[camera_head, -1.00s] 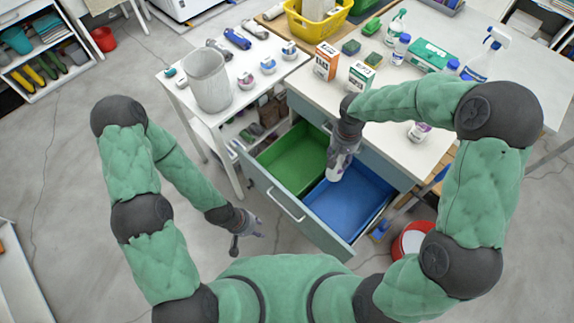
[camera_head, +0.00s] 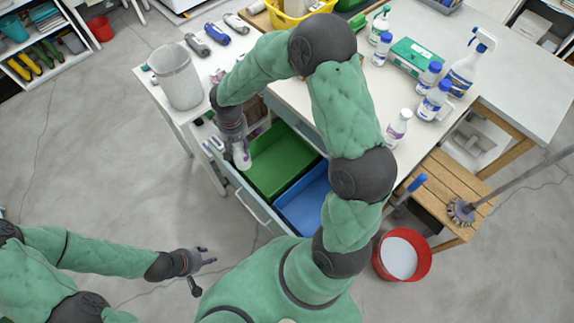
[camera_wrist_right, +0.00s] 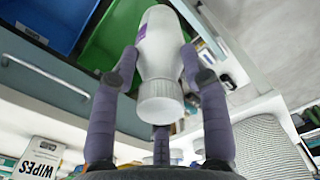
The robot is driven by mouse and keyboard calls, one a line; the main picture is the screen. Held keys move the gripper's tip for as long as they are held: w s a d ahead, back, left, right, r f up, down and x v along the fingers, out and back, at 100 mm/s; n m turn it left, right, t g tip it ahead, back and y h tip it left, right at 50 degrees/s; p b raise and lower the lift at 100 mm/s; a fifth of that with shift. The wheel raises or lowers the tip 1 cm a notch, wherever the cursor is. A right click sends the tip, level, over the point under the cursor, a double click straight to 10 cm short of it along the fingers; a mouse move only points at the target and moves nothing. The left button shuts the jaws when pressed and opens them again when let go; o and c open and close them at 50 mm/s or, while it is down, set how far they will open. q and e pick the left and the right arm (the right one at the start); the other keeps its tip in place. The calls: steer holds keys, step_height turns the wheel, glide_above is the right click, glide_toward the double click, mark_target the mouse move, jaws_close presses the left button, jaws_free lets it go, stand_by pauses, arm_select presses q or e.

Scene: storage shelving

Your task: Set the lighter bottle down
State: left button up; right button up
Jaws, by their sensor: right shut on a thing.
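My right gripper (camera_head: 236,140) is shut on a white bottle (camera_head: 242,157) and holds it near the left end of the open drawer, by the green bin (camera_head: 268,170). In the right wrist view the bottle (camera_wrist_right: 160,50) sits between the fingers (camera_wrist_right: 160,75), its white cap toward the palm and a purple label patch partly visible. A similar white bottle with a purple label (camera_head: 397,128) stands at the worktop's right edge. My left gripper (camera_head: 205,256) is empty and appears open, low over the floor, away from the drawer.
The blue bin (camera_head: 305,203) lies right of the green bin, partly hidden by my right arm. A grey waste bin (camera_head: 177,78) stands on the left white table. Several bottles and a green box (camera_head: 418,57) stand on the worktop. A red bucket (camera_head: 402,255) is on the floor.

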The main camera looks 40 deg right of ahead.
steer(key=w+d+f+m+b, duration=0.2)
steer(key=d+f+m+b, duration=0.2)
steer(key=f, duration=0.8)
steer(key=w+d+f+m+b, duration=0.2)
steer(key=d+f+m+b, duration=0.2)
steer(key=f, duration=0.8)
steer(key=w+d+f+m+b, duration=0.2)
steer(key=d+f+m+b, duration=0.3)
steer(key=f, duration=0.7)
steer(key=shift+d+f+m, duration=0.3)
steer(key=shift+f, duration=0.15)
steer(key=o, duration=1.1)
